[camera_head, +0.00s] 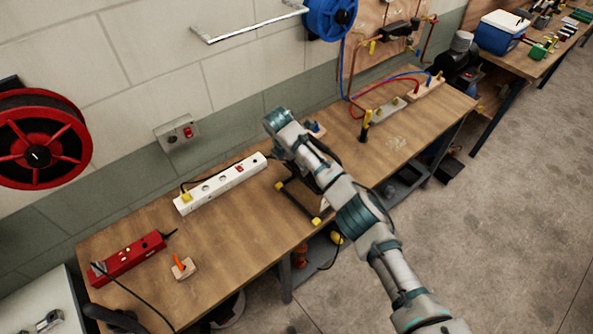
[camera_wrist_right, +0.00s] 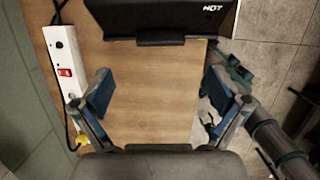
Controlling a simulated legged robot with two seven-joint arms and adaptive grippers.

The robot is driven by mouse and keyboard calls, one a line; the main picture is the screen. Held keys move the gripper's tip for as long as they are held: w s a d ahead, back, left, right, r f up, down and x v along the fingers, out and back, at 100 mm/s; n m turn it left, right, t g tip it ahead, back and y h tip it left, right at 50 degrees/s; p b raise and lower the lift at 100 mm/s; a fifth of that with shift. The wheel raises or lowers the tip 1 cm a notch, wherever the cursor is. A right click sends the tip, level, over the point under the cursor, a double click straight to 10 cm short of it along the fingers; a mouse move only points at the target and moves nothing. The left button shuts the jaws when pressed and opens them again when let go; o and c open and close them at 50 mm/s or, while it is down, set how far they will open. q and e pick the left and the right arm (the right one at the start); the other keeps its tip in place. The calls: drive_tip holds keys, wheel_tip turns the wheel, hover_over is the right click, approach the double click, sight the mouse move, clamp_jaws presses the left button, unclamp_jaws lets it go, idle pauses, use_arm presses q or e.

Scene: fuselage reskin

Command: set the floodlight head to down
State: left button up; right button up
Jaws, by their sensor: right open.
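The floodlight stands on the wooden workbench, and its black stand (camera_head: 296,203) with yellow feet shows beside my right arm in the head view. My arm hides most of its head there. In the right wrist view the black floodlight head (camera_wrist_right: 165,18), with a white "HOT" label, lies across the top edge, only partly in frame. My right gripper (camera_wrist_right: 165,97) is open and empty over bare bench top, with the head beyond its fingertips and apart from them. In the head view the fingers are hidden behind the arm. My left gripper is not in view.
A white power strip (camera_head: 220,183) with a red switch lies along the wall side of the workbench (camera_head: 225,245). Hoses and fittings occupy the far right. The front middle is clear.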

drive_tip(key=v, duration=0.3)
drive_tip(key=shift+r, duration=0.1)
idle(0.3)
